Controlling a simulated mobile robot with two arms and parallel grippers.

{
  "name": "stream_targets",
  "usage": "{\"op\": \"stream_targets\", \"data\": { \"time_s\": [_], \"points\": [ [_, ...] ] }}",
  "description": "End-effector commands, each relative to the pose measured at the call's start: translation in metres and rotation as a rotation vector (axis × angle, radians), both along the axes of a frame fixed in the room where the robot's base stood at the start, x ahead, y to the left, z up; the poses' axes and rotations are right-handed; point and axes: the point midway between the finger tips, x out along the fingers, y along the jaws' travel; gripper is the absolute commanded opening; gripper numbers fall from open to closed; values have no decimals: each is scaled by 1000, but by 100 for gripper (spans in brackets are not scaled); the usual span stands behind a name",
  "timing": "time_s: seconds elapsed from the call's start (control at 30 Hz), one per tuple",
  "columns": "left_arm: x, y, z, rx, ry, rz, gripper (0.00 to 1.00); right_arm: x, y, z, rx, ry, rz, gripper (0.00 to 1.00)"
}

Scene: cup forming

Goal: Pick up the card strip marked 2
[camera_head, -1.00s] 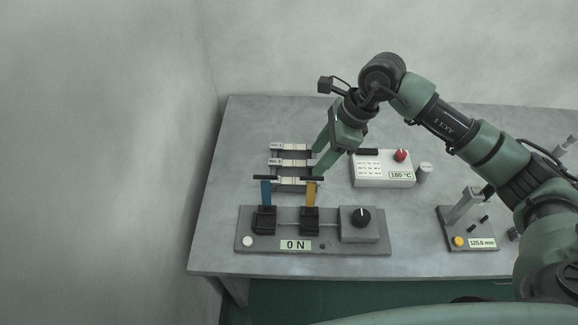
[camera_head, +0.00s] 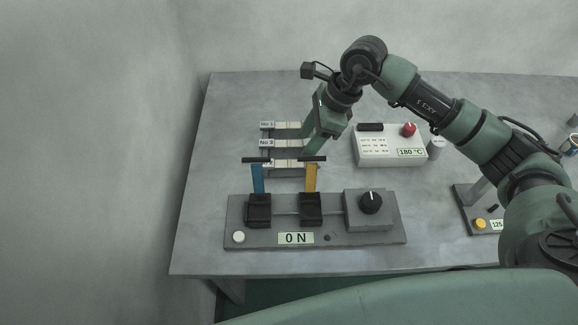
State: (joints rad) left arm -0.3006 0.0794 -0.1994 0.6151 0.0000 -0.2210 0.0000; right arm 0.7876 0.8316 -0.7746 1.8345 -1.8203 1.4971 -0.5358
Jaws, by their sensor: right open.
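The card strip marked 2 (camera_head: 285,143) is the middle one of three pale strips on a small dark rack, with its "No 2" label at the left end. The strip marked 1 (camera_head: 285,125) lies behind it. A third strip (camera_head: 282,163) lies in front, partly hidden by the lever handles. My right gripper (camera_head: 306,140) is open at the right end of strip 2, with one finger on its far side and one on its near side. I cannot tell whether the fingers touch it. My left gripper is not in view.
A grey console (camera_head: 330,240) with a blue lever (camera_head: 258,180), a yellow lever (camera_head: 311,178) and a black knob (camera_head: 370,202) stands in front of the strips. A white control box (camera_head: 385,148) showing 180 °C is to the right. The tabletop left of the rack is clear.

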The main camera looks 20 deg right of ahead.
Motion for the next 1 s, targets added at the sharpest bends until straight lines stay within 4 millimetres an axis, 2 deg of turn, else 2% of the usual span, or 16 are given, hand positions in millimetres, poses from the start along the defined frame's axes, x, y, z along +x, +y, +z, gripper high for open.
{"op": "stream_targets", "data": {
  "time_s": [0.13,0.4,0.5,0.8,0.83,1.0],
  "points": [
    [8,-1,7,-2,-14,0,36,1,7,-14,1,4,1,51],
    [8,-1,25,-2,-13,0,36,8,22,-45,2,6,0,51],
    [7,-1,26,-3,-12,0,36,10,26,-58,2,4,0,51],
    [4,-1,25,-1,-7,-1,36,11,28,-65,-1,1,1,51],
    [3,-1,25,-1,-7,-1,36,11,28,-65,-1,1,0,48],
    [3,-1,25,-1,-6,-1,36,11,28,-65,0,1,0,1]
  ]
}}
